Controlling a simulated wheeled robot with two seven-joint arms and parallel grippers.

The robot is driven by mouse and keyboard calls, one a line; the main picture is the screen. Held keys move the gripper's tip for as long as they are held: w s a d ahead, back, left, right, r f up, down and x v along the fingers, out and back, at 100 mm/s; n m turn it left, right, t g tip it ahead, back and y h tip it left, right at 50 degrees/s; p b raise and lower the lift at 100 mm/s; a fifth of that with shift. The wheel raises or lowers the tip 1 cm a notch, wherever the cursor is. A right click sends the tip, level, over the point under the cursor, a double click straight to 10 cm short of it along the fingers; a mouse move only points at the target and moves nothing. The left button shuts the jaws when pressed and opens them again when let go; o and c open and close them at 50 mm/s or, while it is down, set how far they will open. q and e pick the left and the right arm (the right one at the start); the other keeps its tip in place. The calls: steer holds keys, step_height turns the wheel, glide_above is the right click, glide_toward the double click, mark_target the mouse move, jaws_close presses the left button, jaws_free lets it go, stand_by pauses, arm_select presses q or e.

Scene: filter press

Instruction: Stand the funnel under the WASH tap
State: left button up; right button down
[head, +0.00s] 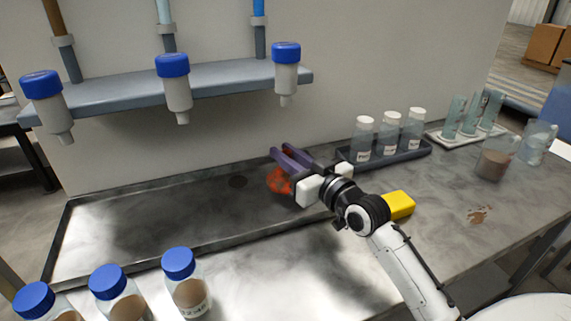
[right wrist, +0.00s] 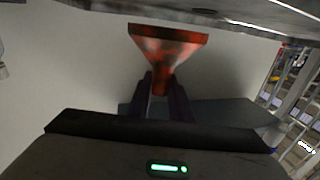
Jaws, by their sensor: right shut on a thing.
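The orange-red funnel (head: 279,181) is held in my right gripper (head: 291,160), low over the right part of the dark metal tray (head: 140,205). In the right wrist view the funnel (right wrist: 168,42) shows its wide cone, with the narrow part between the dark fingers (right wrist: 162,92). In the head view the gripper hides part of it, and I cannot tell whether it touches the tray. Three blue-capped taps hang from the shelf: left (head: 47,100), middle (head: 175,85) and right (head: 286,72). No WASH label is readable. My left gripper is not in view.
Three blue-capped bottles (head: 187,285) stand at the front left. White-capped vials (head: 388,135) stand in a dark rack behind my right gripper. Glass cylinders (head: 470,118), beakers (head: 495,160) and a yellow block (head: 400,205) are right. The tray's left part is clear.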

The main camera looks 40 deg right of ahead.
steer(key=shift+f, duration=0.95)
